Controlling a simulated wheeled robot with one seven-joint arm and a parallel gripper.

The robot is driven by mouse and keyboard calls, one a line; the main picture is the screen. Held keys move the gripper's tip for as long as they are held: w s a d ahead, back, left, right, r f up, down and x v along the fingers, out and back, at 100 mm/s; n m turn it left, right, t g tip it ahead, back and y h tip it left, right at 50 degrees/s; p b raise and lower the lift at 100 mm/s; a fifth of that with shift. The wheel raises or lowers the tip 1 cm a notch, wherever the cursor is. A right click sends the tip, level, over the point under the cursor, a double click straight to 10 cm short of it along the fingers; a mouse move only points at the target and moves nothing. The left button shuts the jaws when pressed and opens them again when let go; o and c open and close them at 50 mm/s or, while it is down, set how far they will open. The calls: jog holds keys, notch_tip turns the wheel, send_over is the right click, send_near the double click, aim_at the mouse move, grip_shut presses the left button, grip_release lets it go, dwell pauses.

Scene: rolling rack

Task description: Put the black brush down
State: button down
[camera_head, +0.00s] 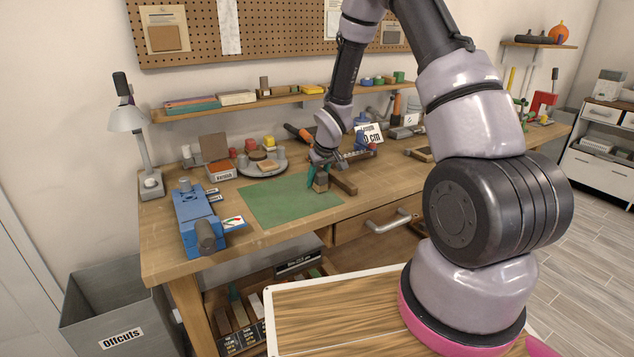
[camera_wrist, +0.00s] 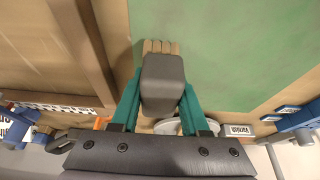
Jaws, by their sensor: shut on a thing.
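My gripper (camera_head: 318,168) reaches down over the workbench, and its green fingers (camera_wrist: 162,95) are shut on the black brush (camera_wrist: 163,78). The brush has a dark block body with tan bristles showing past its far end in the wrist view. In the head view the brush (camera_head: 321,183) is small, at the right part of the green mat (camera_head: 275,205). The mat also shows in the wrist view (camera_wrist: 235,50). I cannot tell whether the brush touches the surface. Part of the brush is hidden by the fingers.
A wooden bar (camera_head: 343,181) lies close to the right of the brush. A round grey tray (camera_head: 262,171) with small items stands behind the mat. A blue vise (camera_head: 196,218) is at the left. The mat's middle and left are clear.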

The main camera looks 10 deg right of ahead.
jog(key=shift+f, duration=0.45)
jog(key=shift+f, duration=0.15)
jog(key=shift+c, duration=2)
grip_release()
